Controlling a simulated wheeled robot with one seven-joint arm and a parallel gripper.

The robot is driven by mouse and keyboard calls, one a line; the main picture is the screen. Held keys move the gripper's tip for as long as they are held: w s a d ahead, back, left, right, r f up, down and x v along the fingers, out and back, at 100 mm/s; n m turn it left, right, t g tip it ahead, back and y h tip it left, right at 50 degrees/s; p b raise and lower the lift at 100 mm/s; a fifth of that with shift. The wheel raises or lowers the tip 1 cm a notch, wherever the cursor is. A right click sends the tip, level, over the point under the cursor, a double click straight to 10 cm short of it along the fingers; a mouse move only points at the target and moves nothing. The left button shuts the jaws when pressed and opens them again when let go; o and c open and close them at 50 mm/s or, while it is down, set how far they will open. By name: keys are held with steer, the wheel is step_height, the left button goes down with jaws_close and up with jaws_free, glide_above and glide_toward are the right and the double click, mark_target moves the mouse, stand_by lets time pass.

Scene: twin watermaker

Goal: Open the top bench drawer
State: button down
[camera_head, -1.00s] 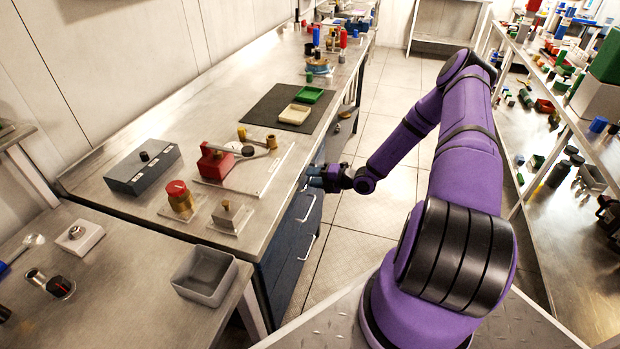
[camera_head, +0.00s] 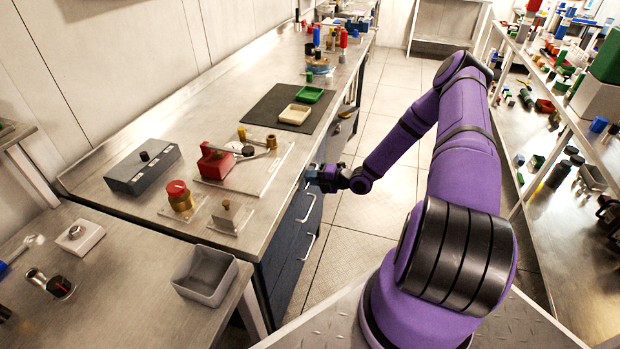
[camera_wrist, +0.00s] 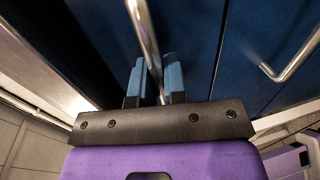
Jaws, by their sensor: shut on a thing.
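The bench drawers are dark blue fronts under the steel worktop. In the wrist view a drawer front (camera_wrist: 195,35) fills the upper part, with a steel bar handle (camera_wrist: 146,35) running between my two blue fingers. My gripper (camera_wrist: 156,80) is shut on this bar handle. In the head view my gripper (camera_head: 322,178) is at the top of the drawer stack, just below the worktop edge, and hides the top handle there. The top drawer shows no clear gap and looks closed.
Lower drawer handles (camera_head: 307,208) stick out below my gripper. The floor (camera_head: 345,225) beside the drawers is clear. Loaded shelves stand at the right.

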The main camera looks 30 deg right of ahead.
steer(key=f+v, duration=0.2)
steer(key=v, duration=1)
steer(key=s+f+v, duration=0.1)
steer(key=f+v, duration=0.2)
steer(key=v, duration=1)
steer(key=shift+s+d+f, duration=0.2)
steer(key=shift+d, duration=0.3)
steer(key=c, duration=1.2)
jaws_free()
steer(key=v, duration=1)
steer(key=shift+s+d, duration=0.25)
steer(key=shift+s, duration=0.05)
steer(key=shift+r, duration=0.1)
